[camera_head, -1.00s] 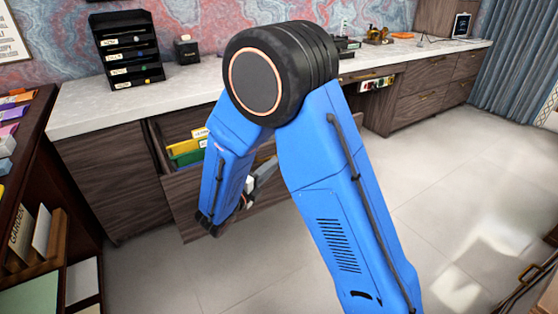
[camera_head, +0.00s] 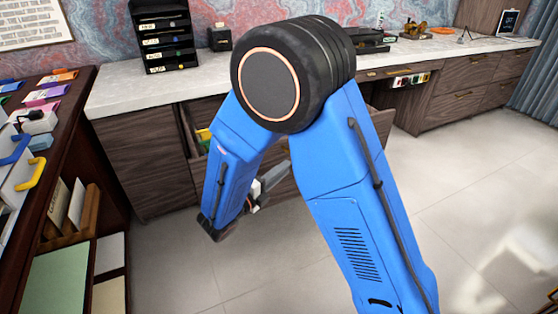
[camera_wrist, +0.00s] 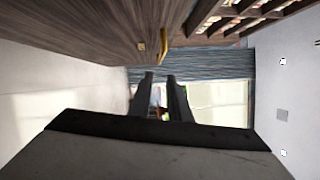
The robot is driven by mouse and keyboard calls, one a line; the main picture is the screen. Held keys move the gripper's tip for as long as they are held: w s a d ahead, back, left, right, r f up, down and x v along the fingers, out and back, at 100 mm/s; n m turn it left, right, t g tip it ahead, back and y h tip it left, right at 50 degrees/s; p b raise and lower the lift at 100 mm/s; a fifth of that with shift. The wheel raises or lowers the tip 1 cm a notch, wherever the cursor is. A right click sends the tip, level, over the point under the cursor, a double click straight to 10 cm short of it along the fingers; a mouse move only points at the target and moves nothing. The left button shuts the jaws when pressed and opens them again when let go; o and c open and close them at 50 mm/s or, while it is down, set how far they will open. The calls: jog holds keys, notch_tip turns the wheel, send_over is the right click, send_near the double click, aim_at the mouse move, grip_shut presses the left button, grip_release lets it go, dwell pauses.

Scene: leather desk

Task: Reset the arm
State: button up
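My blue arm is bent in front of me in the head view, its forearm hanging down to the left of the upper link. My gripper (camera_head: 282,170) is partly hidden behind the forearm and points up and right, in front of the wooden cabinet (camera_head: 145,165). In the wrist view my gripper (camera_wrist: 160,77) shows two dark fingers with a gap between them and nothing clearly held. The wrist picture is turned sideways.
A drawer with yellow and green folders (camera_head: 203,136) stands open behind my forearm. A dark shelf (camera_head: 75,140) with boxes stands close at left. A pale counter (camera_head: 135,92) holds a black tray rack (camera_head: 165,40). The floor (camera_head: 450,190) at right is clear.

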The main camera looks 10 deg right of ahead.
jog(key=s+d+r+m+g+y, duration=0.2)
jog(key=s+d+m+g, duration=0.45)
jog(key=d+m, duration=0.4)
jog(key=s+d+r+m+g+y, duration=0.1)
jog(key=s+d+r+m+g, duration=0.2)
jog(key=s+d+m+g, duration=0.5)
jog(key=s+r+m+t+y, duration=0.2)
jog(key=s+m+y, duration=0.3)
jog(key=m, duration=0.6)
jog(key=s+d+r+m+t+y, duration=0.1)
jog(key=s+r+m+t+y, duration=0.1)
jog(key=s+m+t+y, duration=0.3)
jog(key=s+m+y, duration=0.1)
jog(key=s+m, duration=0.3)
jog(key=m, duration=0.3)
jog(key=shift+m, duration=0.25)
